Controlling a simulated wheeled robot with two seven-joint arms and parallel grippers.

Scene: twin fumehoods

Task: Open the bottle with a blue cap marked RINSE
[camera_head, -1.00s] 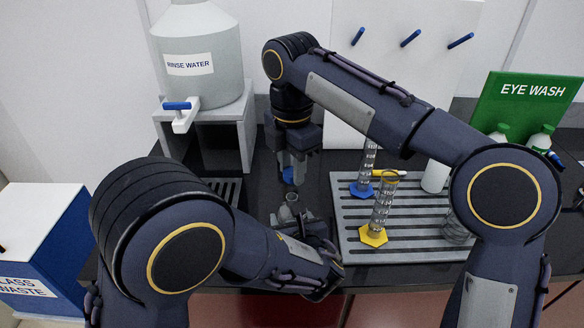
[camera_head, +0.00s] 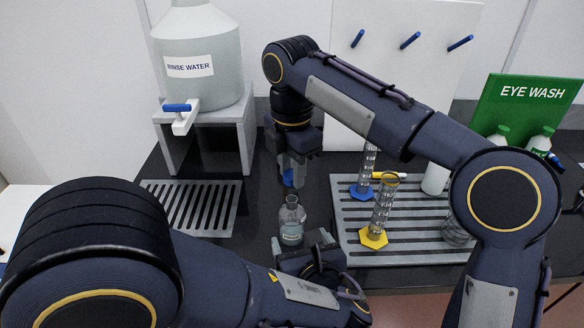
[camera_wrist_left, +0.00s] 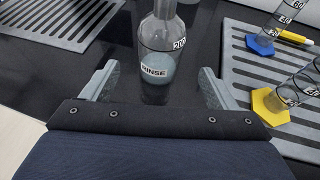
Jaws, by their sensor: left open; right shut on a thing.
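The RINSE bottle (camera_head: 291,222) is a clear glass bottle standing upright on the black bench, its neck uncapped in the head view. In the left wrist view the bottle (camera_wrist_left: 159,55) shows its RINSE label, between and beyond the fingers. My left gripper (camera_wrist_left: 160,85) is open and apart from the bottle, on its near side; in the head view the left gripper (camera_head: 303,248) is low in front of it. My right gripper (camera_head: 293,178) is above the bottle, shut on the blue cap (camera_head: 288,178), which is clear of the neck.
A slotted grey mat (camera_head: 350,245) at right holds cylinders with a yellow base (camera_head: 373,238) and a blue base (camera_head: 362,191). A drain grate (camera_head: 190,222) lies at left, below the rinse water tank (camera_head: 200,85). An eye wash sign (camera_head: 530,105) stands at far right.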

